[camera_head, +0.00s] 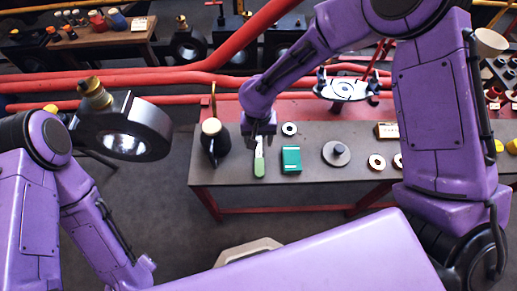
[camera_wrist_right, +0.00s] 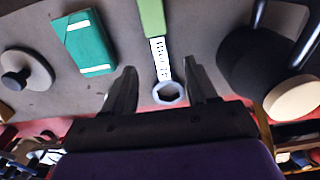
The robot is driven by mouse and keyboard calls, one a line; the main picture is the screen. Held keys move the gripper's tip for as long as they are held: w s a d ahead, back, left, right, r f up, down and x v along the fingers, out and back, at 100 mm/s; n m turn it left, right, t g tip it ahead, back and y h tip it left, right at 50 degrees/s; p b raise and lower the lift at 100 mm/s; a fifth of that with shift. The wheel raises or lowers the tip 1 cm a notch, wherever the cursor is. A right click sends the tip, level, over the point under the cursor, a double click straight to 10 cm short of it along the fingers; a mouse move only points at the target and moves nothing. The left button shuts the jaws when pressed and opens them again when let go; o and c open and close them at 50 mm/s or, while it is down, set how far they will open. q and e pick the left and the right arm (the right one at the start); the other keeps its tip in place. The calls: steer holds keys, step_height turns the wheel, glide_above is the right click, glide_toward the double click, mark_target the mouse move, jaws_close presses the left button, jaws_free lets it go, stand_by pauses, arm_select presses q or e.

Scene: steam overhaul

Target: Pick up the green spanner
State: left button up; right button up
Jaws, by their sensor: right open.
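The green spanner (camera_head: 259,163) lies on the grey workbench, its green handle toward the front edge. In the right wrist view its green handle (camera_wrist_right: 152,18) is at the top and its pale ring end (camera_wrist_right: 168,91) lies between my fingers. My right gripper (camera_head: 259,137) is over the spanner's far end, open, with a finger on each side; in the right wrist view the gripper (camera_wrist_right: 160,88) holds nothing. I cannot tell how far above the bench the fingertips are. My left arm shows at the left, but its gripper is not visible.
A teal box (camera_head: 291,159) lies right of the spanner, and a black can (camera_head: 214,140) with a pale top stands left of it. A grey disc with a knob (camera_head: 336,153) and pale rings (camera_head: 377,162) are farther right. Red pipes (camera_head: 170,78) run behind the bench (camera_head: 230,178).

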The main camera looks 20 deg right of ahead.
mark_target(259, 152)
steer(key=f, duration=0.7)
steer(key=shift+w+d+f, duration=0.1)
steer(key=shift+w+d, duration=0.05)
steer(key=shift+w, duration=0.1)
jaws_close()
stand_by(1.0)
